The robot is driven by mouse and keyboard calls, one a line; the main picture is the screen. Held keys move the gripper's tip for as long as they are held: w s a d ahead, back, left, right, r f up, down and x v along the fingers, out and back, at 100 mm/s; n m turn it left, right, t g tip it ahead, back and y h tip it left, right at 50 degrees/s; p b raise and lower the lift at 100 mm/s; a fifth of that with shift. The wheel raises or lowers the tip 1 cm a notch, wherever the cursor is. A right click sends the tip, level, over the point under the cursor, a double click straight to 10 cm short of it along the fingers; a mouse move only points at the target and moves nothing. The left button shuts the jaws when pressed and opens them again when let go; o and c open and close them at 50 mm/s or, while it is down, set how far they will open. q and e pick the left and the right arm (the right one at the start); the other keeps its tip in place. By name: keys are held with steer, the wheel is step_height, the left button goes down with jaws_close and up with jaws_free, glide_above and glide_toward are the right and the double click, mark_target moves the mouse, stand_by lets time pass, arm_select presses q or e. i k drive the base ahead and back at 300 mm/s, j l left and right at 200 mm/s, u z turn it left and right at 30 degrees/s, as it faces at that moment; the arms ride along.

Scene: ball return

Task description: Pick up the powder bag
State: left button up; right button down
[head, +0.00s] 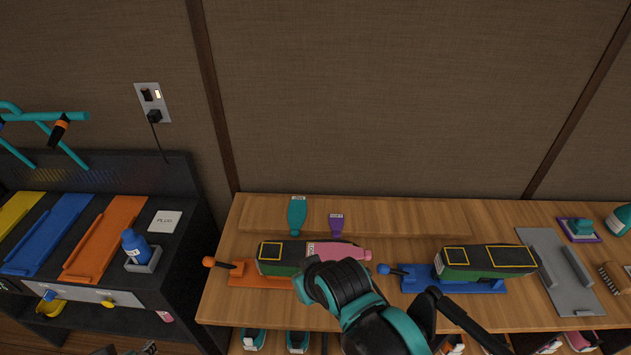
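I cannot make out for certain which thing is the powder bag. A pink bottle-shaped item (345,251) with a pale label lies on its side across a dark and green block (270,257) with a yellow outline. A teal bottle-shaped item (297,216) and a smaller purple one (336,223), both labelled, lie near the back of the wooden table (225,300). A teal and black arm of mine, which I take for the right, crosses the front of the table. Its dark gripper (450,318) is near the front edge, with its opening unclear. My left gripper is not clearly visible.
A second dark and green block (486,262) sits on a blue base (415,284). A grey plate (545,250) lies to its right. A shelf below holds more items.

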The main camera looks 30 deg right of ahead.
mark_target(582, 227)
steer(key=z, duration=2.8)
steer(key=u, duration=1.1)
steer(key=i+l+u, duration=0.25)
steer(key=l, duration=0.65)
steer(key=l+u, duration=0.3)
steer(key=l, duration=0.6)
steer(key=l+u, duration=0.25)
steer(key=l, duration=0.65)
steer(key=k+l+u, duration=0.15)
steer(key=l+u, duration=0.15)
steer(key=l, duration=0.6)
